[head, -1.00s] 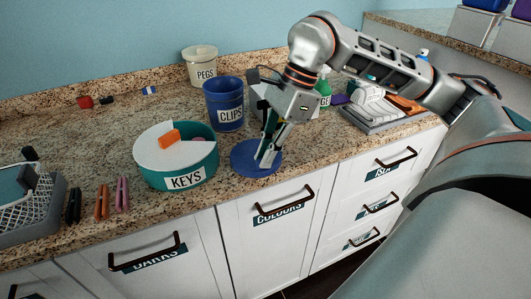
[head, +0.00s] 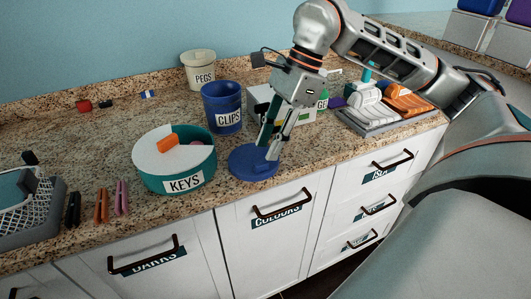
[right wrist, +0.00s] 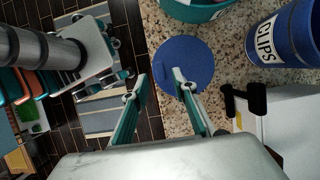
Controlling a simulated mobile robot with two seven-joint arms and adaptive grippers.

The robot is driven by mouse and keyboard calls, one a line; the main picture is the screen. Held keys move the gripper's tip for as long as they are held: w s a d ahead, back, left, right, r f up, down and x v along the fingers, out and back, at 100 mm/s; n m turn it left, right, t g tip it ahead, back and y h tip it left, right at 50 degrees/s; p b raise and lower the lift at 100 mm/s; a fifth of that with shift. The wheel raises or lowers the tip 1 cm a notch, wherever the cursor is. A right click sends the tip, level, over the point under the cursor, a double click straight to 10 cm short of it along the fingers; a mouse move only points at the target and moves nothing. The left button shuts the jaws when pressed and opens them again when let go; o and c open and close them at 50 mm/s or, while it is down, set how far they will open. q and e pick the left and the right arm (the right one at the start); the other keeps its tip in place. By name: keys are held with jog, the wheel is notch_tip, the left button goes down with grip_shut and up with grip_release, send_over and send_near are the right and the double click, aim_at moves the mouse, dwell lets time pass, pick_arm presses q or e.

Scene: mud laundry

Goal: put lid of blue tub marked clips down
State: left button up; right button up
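The blue tub marked CLIPS (head: 223,108) stands upright on the counter with its top open. It also shows in the right wrist view (right wrist: 288,38). A round blue lid (head: 246,163) lies flat on the counter in front of the tub, close to the front edge. The lid also shows in the right wrist view (right wrist: 187,62). My right gripper (head: 269,150) is over the lid's right side. Its fingers (right wrist: 157,84) are spread with nothing between them; one fingertip appears over the lid's edge. My left gripper is not in view.
A teal KEYS tub (head: 180,183) with a white lid stands left of the blue lid. The cream PEGS tub (head: 198,71) stands behind. Coloured pegs (head: 101,205) and a basket (head: 36,214) lie at the left. A grey tray (head: 385,124) is at the right.

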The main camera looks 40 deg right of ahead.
pick_arm(q)
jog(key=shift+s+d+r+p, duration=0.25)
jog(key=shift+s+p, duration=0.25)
jog(key=shift+p, duration=0.2)
pick_arm(e)
jog(key=v, duration=0.7)
jog(key=shift+d+r, duration=0.2)
jog(key=shift+r, duration=0.15)
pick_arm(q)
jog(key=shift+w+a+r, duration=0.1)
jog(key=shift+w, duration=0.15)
